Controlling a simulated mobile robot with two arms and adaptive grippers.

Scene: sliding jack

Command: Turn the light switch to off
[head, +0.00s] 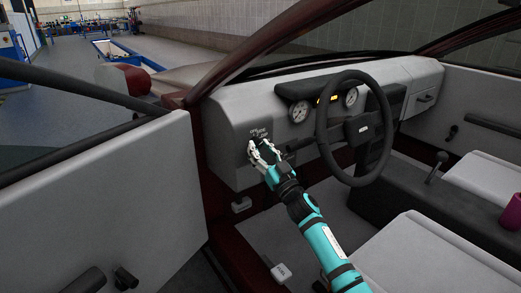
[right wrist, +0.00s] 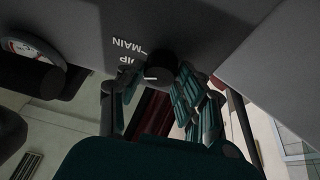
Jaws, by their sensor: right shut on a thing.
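The light switch is a dark round knob (right wrist: 157,66) with a short white pointer line, on the grey dashboard left of the steering wheel. White lettering beside it, including MAIN (right wrist: 127,47), shows in the right wrist view. My right gripper (head: 262,150) is at the left end of the dashboard in the head view and covers most of the knob there. In the right wrist view my right gripper (right wrist: 153,76) has a finger on either side of the knob and is shut on it. My left gripper is not in view.
The steering wheel (head: 326,128) stands just right of my right gripper, with a stalk between them. The open car door (head: 100,190) is at the left. A gear lever (head: 437,165) and a purple cup (head: 512,212) are farther right.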

